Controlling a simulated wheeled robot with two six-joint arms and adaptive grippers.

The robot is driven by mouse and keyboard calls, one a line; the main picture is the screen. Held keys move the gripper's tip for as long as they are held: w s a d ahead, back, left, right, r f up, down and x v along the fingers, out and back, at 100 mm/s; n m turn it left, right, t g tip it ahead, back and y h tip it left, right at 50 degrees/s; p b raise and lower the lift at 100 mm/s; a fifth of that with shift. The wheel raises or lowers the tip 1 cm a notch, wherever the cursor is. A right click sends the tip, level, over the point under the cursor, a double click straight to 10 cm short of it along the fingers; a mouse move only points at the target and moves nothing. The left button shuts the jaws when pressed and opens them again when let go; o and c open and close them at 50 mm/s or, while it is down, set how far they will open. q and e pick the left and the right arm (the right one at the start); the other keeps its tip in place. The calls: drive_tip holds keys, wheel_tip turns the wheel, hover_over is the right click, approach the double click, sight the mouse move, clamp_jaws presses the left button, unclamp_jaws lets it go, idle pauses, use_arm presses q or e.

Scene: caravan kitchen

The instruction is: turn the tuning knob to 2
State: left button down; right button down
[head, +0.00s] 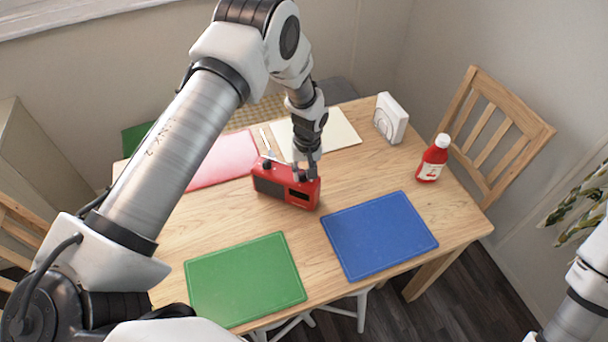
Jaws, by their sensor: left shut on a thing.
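A red radio (309,192) with a dark speaker grille stands upright on the wooden table, near its middle. My left gripper (304,176) reaches down from above onto the right part of the radio's top. It is shut on what appears to be the tuning knob, which the fingers hide. The knob's scale and its setting are too small and covered to read. My right gripper is out of the picture; only part of that arm shows at the lower right.
On the table (222,217) lie a green mat (246,280), a blue mat (379,235), a pink mat (225,160) and a cream mat (340,130). A red bottle (433,160) and a white napkin holder (391,118) stand at the right. A wooden chair (497,130) stands beyond.

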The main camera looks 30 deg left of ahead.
use_arm(q)
drive_tip(key=m, duration=0.2)
drive_tip(key=m+b, duration=0.1)
drive_tip(key=m, duration=0.2)
drive_tip(key=shift+s+f+m, duration=0.15)
drive_tip(key=shift+f+m, duration=0.05)
drive_tip(key=shift+m, duration=0.1)
drive_tip(key=m+b, duration=0.1)
drive_tip(key=m, duration=0.2)
drive_tip(key=shift+t, duration=0.3)
drive_tip(key=shift+m, duration=1.8)
drive_tip(key=c, duration=1)
unclamp_jaws()
drive_tip(key=shift+c, duration=0.2)
drive_tip(key=shift+o, duration=0.8)
wheel_tip(320, 180, up, 12)
drive_tip(key=shift+d, duration=0.35)
